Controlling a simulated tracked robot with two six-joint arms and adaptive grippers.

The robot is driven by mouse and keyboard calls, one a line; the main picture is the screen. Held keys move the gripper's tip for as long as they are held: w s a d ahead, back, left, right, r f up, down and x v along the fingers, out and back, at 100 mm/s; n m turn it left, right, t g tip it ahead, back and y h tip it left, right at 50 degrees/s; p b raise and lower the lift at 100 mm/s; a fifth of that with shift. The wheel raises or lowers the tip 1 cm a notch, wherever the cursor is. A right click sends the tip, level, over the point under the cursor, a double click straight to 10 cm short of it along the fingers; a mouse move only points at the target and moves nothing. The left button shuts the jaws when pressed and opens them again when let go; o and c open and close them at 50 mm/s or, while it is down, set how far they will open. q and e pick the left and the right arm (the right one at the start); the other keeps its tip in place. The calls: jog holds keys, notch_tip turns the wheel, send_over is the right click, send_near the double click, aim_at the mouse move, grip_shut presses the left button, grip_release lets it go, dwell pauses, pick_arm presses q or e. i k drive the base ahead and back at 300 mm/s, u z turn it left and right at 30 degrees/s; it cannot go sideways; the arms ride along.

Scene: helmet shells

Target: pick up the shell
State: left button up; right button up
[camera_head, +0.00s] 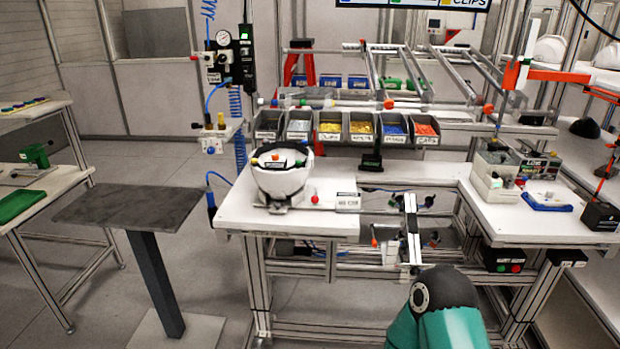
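A white helmet shell (283,182) sits on a fixture on the white workbench, left of the middle. It looks like an open bowl with a dark rim and small coloured parts at its top. A teal and dark grey arm link of mine (440,312) shows at the bottom, right of the middle. I see no gripper fingers on it, and neither gripper shows in the view. Nothing of mine touches the shell.
Several labelled parts bins (345,127) stand behind the shell. A grey pedestal table (130,206) is at the left, bare on top. Grey boxes (497,170) and a blue tray (547,202) lie on the right bench. More white shells (549,50) stand at the far right.

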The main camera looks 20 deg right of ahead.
aim_at(280, 185)
jog(key=z, duration=0.3)
jog(key=i, duration=0.95)
